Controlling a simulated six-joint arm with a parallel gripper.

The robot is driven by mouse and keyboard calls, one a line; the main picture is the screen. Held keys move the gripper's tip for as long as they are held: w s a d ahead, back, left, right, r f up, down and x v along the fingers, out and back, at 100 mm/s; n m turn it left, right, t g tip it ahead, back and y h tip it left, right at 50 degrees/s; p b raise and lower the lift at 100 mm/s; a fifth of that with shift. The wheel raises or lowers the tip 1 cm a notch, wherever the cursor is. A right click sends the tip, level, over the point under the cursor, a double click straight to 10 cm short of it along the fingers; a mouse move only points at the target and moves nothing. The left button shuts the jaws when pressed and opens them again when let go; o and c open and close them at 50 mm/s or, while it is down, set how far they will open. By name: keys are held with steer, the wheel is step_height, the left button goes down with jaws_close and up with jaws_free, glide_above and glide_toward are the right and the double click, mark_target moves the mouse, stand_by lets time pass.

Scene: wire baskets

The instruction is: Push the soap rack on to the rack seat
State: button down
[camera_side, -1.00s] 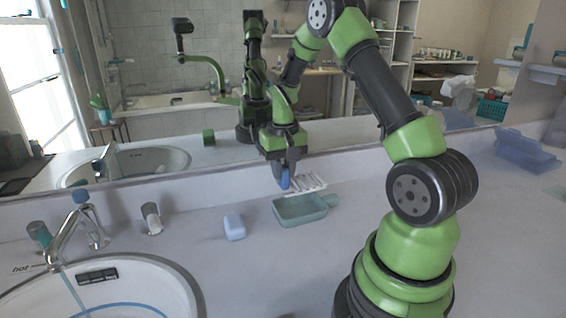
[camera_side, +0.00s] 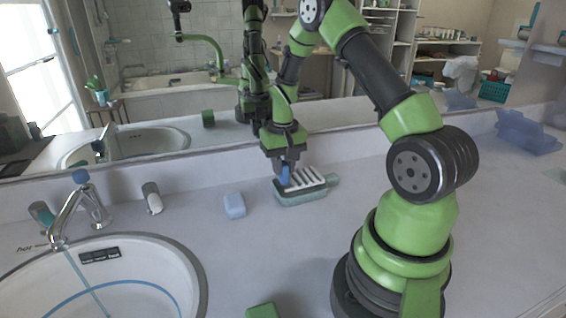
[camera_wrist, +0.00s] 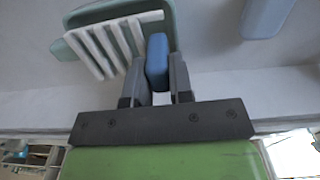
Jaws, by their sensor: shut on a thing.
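The white slatted soap rack (camera_side: 312,177) is over the teal dish (camera_side: 303,198), which looks like the rack seat. The rack lies low against the dish's top; I cannot tell if it is fully seated. My gripper (camera_side: 286,175) is shut on the rack's blue grip block at its left end. In the wrist view, the blue block (camera_wrist: 157,57) is between my fingertips (camera_wrist: 158,72). The white slats (camera_wrist: 108,45) lie beside it, slightly askew to the dish (camera_wrist: 66,49), which is partly hidden beneath them.
A pale blue soap bar (camera_side: 234,205) lies left of the dish. A sink (camera_side: 195,275) with a tap (camera_side: 75,205) is at left. The mirror wall (camera_side: 230,173) is close behind the dish. A blue container (camera_side: 527,132) is far right; the front counter is mostly clear.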

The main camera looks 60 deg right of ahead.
steer(key=shift+f, duration=1.7)
steer(key=shift+c, duration=2)
jaws_free()
steer(key=shift+r, duration=0.15)
steer(key=shift+r, duration=2.05)
steer(key=shift+r, duration=0.15)
step_height(320, 180, up, 10)
